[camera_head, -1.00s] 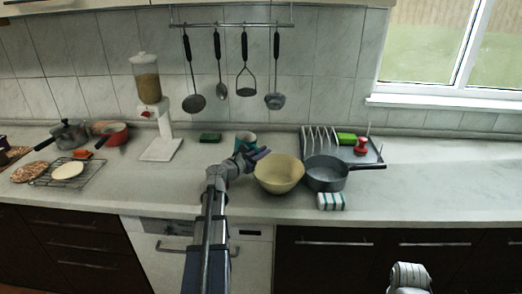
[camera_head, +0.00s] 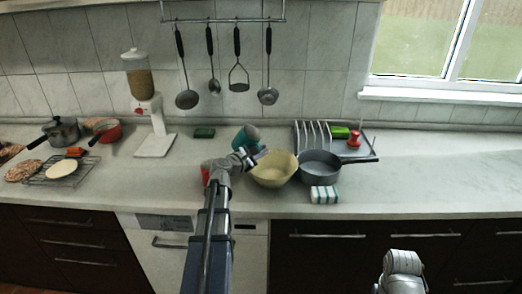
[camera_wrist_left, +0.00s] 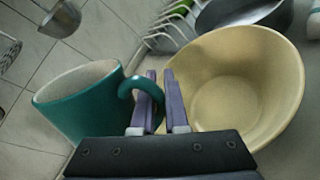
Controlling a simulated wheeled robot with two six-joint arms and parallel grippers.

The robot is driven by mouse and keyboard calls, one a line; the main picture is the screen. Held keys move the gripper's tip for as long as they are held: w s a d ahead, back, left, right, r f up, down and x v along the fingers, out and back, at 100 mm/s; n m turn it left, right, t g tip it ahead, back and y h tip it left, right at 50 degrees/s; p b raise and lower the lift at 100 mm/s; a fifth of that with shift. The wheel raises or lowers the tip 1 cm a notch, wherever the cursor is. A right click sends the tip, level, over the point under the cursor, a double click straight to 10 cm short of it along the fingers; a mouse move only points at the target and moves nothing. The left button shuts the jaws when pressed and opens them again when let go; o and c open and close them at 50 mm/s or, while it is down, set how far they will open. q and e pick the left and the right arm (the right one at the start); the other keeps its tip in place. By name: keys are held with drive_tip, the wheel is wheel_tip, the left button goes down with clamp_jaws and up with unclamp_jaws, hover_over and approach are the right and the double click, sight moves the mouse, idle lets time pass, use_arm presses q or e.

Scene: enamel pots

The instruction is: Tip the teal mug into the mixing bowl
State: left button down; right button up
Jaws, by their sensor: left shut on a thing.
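The teal mug (camera_head: 245,136) is off the counter and tilted, just left of and behind the mixing bowl. My left gripper (camera_head: 258,154) is shut on its handle; in the left wrist view the fingers (camera_wrist_left: 160,95) close around the handle of the mug (camera_wrist_left: 88,104). The mug's pale inner wall shows, but its contents are hidden. The cream mixing bowl (camera_head: 273,176) stands upright on the counter to the right of the gripper. In the left wrist view the bowl (camera_wrist_left: 235,85) looks empty inside. Only a link of my right arm shows, at the lower right.
A grey saucepan (camera_head: 320,170) stands close right of the bowl, before a dish rack (camera_head: 312,135). A striped sponge (camera_head: 324,195) lies in front. A red object (camera_head: 205,174) is partly hidden by my left arm. A dispenser (camera_head: 142,80) stands left; counter at far right is clear.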

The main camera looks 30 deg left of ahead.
use_arm(q)
drive_tip(key=shift+s+a+f+m+g+y+p, duration=0.15)
drive_tip(key=shift+f+m+g+y, duration=0.35)
drive_tip(key=shift+m, duration=0.6)
drive_tip(key=shift+w+a+f+m+g+y+p, duration=0.15)
drive_tip(key=shift+f+m+g+y, duration=0.25)
drive_tip(key=shift+m+y, duration=0.5)
drive_tip(key=shift+s+a+f+m+g+y+p, duration=0.15)
drive_tip(key=shift+f+m+g+y, duration=0.3)
drive_tip(key=shift+m, duration=0.85)
drive_tip(key=shift+s+a+r+m+g+y, duration=0.15)
drive_tip(key=shift+a+m+y, duration=0.1)
drive_tip(key=shift+m+y, duration=0.4)
drive_tip(key=shift+a+r+m+y, duration=0.1)
drive_tip(key=shift+a+m+y, duration=0.3)
drive_tip(key=shift+m, duration=0.5)
drive_tip(key=shift+s+a+r+m+g+y, duration=0.1)
drive_tip(key=shift+a+r+m+y, duration=0.05)
drive_tip(key=shift+m+y, duration=0.55)
drive_tip(key=shift+a+r+m+y, duration=0.1)
drive_tip(key=shift+r+m+y, duration=0.35)
drive_tip(key=shift+m, duration=0.3)
